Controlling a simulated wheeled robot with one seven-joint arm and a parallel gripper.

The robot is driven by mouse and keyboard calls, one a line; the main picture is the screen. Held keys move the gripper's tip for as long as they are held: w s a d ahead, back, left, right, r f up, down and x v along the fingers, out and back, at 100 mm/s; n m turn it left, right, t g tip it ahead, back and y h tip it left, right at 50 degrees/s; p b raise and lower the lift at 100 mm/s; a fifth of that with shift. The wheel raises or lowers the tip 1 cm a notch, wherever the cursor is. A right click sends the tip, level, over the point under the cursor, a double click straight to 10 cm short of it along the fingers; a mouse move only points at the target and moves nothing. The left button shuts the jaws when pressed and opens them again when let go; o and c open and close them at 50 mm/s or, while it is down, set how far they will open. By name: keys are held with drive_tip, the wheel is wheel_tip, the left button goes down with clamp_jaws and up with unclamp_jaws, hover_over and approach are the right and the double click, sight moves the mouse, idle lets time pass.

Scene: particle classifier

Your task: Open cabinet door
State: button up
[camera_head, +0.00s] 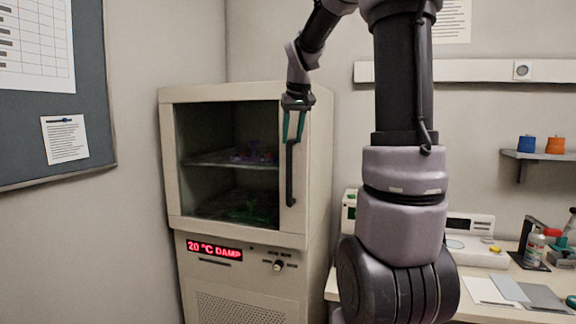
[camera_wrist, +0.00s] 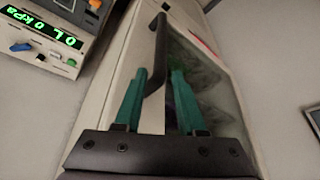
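The cabinet (camera_head: 319,150) is a cream box at the left in the head view. Its door (camera_head: 235,92) has a cream frame and a dark window and looks shut. A black vertical bar handle (camera_head: 290,180) is on the door's right side. My gripper (camera_head: 293,138) points down at the handle's upper end. In the wrist view, the two green fingers of my gripper (camera_wrist: 159,72) are apart, with the end of the black handle (camera_wrist: 158,45) between them. I cannot tell whether either finger touches it.
A red display (camera_head: 214,249) and knob are below the door. Items on a shelf show dimly through the window. A bench with devices (camera_head: 475,245) stands at the right, beyond my arm. A device with a green display (camera_wrist: 42,27) shows in the wrist view.

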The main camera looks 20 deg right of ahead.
sight(288, 163)
drive_tip(key=x, duration=1)
drive_tip(key=shift+w+f, duration=0.15)
drive_tip(key=shift+f, duration=0.1)
clamp_jaws()
drive_tip(key=shift+r, duration=0.1)
idle(0.9)
